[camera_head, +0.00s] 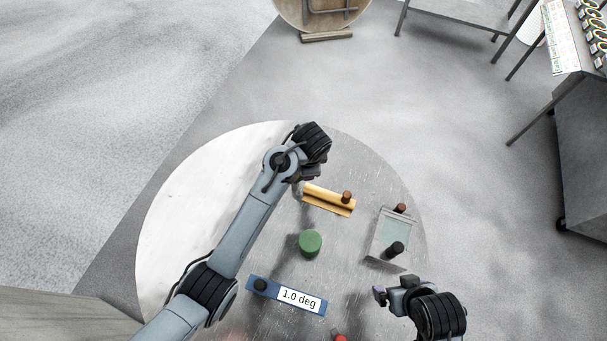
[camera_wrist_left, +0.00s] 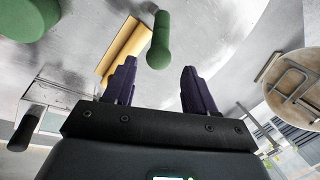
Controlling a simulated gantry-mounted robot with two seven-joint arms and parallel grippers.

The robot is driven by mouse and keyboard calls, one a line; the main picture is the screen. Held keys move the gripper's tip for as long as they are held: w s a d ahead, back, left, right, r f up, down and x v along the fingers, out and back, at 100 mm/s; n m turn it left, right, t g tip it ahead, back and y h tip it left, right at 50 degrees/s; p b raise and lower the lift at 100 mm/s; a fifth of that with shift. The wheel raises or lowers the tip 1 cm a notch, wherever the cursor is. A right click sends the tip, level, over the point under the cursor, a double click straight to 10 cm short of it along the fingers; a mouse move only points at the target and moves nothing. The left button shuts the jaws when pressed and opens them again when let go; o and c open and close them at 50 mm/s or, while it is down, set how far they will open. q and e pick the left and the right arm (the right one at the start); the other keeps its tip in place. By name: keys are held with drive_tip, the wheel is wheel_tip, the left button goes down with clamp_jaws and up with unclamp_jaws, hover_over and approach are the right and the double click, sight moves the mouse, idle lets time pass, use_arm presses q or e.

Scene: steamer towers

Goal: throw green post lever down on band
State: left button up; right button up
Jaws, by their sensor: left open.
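A green rod (camera_wrist_left: 160,40) with a rounded end shows in the left wrist view, ahead of the gap between my left fingertips. A larger green cylinder (camera_wrist_left: 28,18) is at the upper left there; a green round post (camera_head: 310,243) stands mid-table in the head view. A yellow band-like block (camera_head: 318,199) with a brown knob (camera_head: 347,197) lies behind the post. It also shows in the left wrist view (camera_wrist_left: 125,48). My left gripper (camera_wrist_left: 159,70) is open and empty, near the yellow block's left end. My right gripper (camera_head: 381,296) is at the table's right front; its jaw gap is unclear.
A blue block (camera_head: 268,294) labelled "1.0 deg" lies in front of the green post. A grey glass-topped box (camera_head: 374,246) with a black knob (camera_head: 394,249) stands right. A red piece (camera_head: 339,338) shows at the bottom edge. The round table's (camera_head: 185,200) left side is bare.

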use_arm(q)
drive_tip(key=b+x, duration=0.1)
drive_tip(key=x, duration=0.8)
drive_tip(key=shift+b, duration=0.35)
clamp_jaws()
